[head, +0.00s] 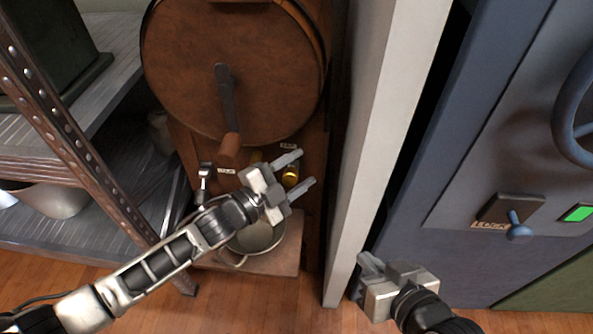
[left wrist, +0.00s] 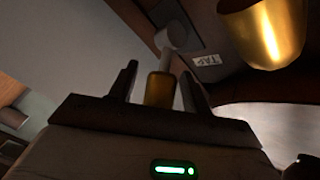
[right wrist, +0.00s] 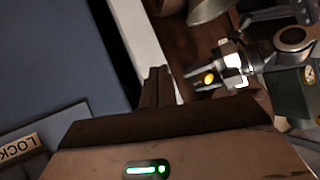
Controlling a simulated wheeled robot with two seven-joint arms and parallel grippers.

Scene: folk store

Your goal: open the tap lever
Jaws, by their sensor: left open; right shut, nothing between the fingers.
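The tap lever (left wrist: 160,88) has a brass grip on a grey rod with a round grey pivot. It is by the label TAP (left wrist: 207,60) in the left wrist view. In the head view its brass grip (head: 291,177) is low on the wooden cabinet. My left gripper (head: 306,168) is open, with the grip showing between its fingers; I cannot tell whether they touch it. The right wrist view also shows the grip (right wrist: 209,78) between those fingers. A larger brass piece (left wrist: 265,30) hangs nearby. My right gripper (head: 368,262) is shut and empty, low and to the right.
A metal pot (head: 257,238) stands on a wooden ledge below the tap, partly behind my left gripper. A crank handle (head: 227,110) hangs on the round drum above. A white post (head: 385,110) and blue safe door (head: 480,150) are right. Metal shelves (head: 100,150) stand left.

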